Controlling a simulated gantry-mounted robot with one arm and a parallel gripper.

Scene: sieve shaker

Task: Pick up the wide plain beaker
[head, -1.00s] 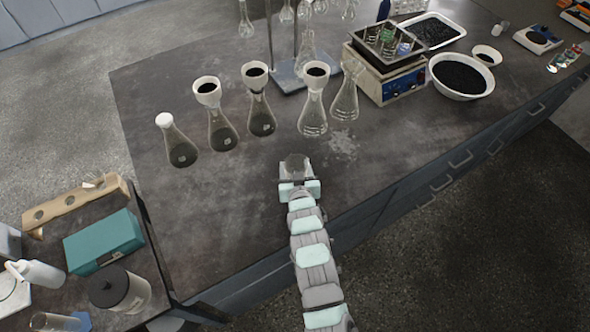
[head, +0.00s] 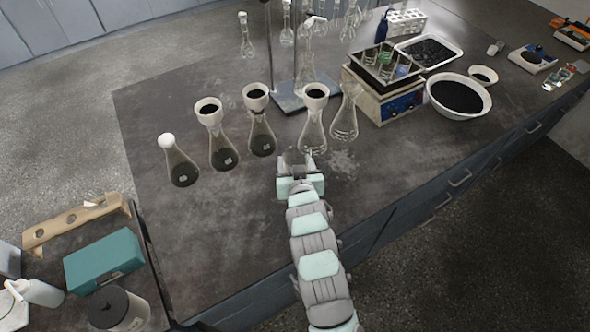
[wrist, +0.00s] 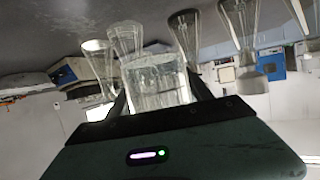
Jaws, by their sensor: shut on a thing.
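The wide plain beaker (wrist: 158,84) is clear glass and fills the space between my fingers in the wrist view. My gripper (wrist: 160,95) is shut on it. In the head view my gripper (head: 295,164) is over the front part of the bench, just in front of the row of flasks. The beaker shows there only as a faint grey shape at the fingertips, partly hidden by my gripper. I cannot tell whether its base is clear of the bench.
A clear flask with a white funnel (head: 313,125) stands just beyond my gripper, with an empty flask (head: 345,122) to its right. Several dark-filled flasks (head: 222,150) stand to the left. The sieve shaker (head: 384,95) is back right. The bench (head: 220,230) is bare at front left.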

